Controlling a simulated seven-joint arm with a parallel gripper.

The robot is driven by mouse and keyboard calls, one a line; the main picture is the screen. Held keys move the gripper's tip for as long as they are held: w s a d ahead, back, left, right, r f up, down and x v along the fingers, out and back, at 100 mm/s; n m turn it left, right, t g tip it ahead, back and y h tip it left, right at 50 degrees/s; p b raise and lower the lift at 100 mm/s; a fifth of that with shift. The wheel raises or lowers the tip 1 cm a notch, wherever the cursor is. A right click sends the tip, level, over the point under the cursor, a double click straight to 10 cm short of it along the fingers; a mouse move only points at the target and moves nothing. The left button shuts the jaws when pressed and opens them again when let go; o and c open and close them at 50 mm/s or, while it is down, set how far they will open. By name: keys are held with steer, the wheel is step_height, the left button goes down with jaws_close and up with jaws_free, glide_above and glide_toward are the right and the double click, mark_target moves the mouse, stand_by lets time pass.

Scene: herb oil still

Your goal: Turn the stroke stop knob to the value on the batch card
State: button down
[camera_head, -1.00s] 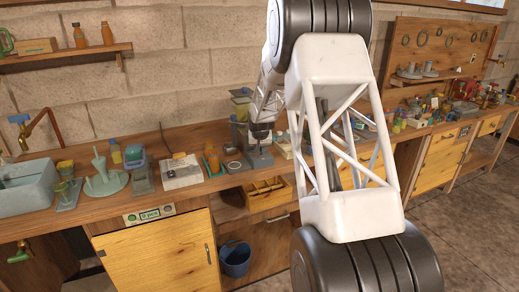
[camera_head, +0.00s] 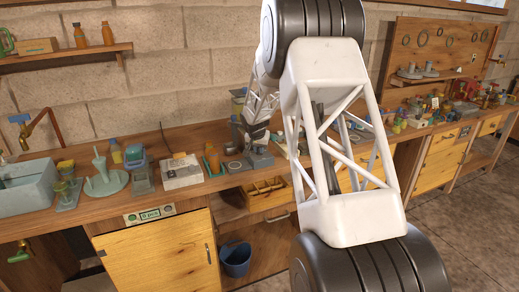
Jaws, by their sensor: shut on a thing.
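My gripper (camera_head: 256,143) is small and far off in the head view, at the grey bench device (camera_head: 260,160) near the middle of the workbench. It points down at the device's upper part and is shut on what appears to be the stroke stop knob. The knob itself is hidden by the jaws, and its scale cannot be read.
The wooden workbench (camera_head: 215,185) is crowded. A white box-like item (camera_head: 182,171), an orange bottle (camera_head: 212,158) and a green stand (camera_head: 103,178) are left of the device. A sink (camera_head: 25,188) is at far left. A blue bucket (camera_head: 236,259) stands below.

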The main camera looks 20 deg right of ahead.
steer(key=shift+w+a+m+g+h, duration=0.1)
steer(key=shift+m+g+h, duration=0.2)
steer(key=shift+m, duration=0.7)
steer(key=shift+w+a+m+g+h, duration=0.1)
steer(key=shift+m+g+h, duration=0.15)
steer(key=shift+m, duration=0.75)
steer(key=c, duration=1.1)
jaws_free()
steer(key=shift+r, duration=0.1)
steer(key=v, duration=0.7)
steer(key=shift+a+r, duration=0.1)
steer(key=shift+r, duration=0.15)
steer(key=shift+s+r, duration=0.1)
steer(key=shift+s, duration=0.05)
